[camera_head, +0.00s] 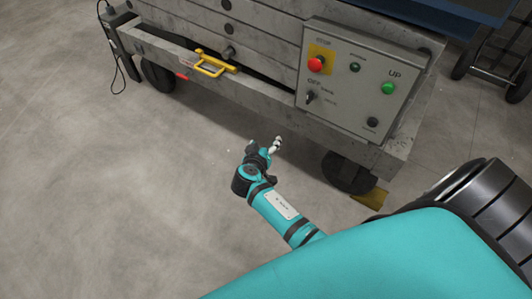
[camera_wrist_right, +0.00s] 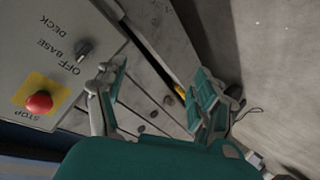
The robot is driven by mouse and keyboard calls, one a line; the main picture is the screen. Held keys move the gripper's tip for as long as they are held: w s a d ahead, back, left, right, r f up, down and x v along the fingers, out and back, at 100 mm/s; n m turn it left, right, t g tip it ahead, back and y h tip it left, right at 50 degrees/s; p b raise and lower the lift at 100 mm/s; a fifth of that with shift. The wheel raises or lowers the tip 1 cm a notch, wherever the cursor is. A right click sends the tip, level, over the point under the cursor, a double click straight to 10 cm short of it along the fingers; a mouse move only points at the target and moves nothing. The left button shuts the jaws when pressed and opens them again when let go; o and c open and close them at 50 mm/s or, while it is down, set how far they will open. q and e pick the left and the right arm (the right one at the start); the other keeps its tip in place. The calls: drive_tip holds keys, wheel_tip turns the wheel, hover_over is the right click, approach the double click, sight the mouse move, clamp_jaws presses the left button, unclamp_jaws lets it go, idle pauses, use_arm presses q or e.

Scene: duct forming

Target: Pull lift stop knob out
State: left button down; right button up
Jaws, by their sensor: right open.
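The red stop knob (camera_head: 316,64) sits on a yellow square on the grey control panel (camera_head: 345,95) of the lift. In the right wrist view the knob (camera_wrist_right: 39,103) is at the left, with the word STOP beside it. My right gripper (camera_head: 277,145) is in front of the lift, below and left of the panel in the head view, apart from the knob. In the right wrist view my right gripper (camera_wrist_right: 155,88) has its fingers spread, with nothing held between them. The knob lies outside the fingers, to their left. My left gripper is not in view.
The panel also holds a selector switch (camera_head: 310,97), a green UP button (camera_head: 388,88) and a black button (camera_head: 373,122). A yellow handle (camera_head: 210,68) is on the lift's side. A black wheel (camera_head: 348,173) stands under the panel. Open concrete floor (camera_head: 100,200) is at the left.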

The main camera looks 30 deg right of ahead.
drive_tip(key=s+a+f+n+g+y+p, duration=0.1)
drive_tip(key=s+a+f+n+y+p, duration=0.1)
drive_tip(key=s+f, duration=0.2)
drive_tip(key=shift+f, duration=1.65)
drive_tip(key=shift+a, duration=0.1)
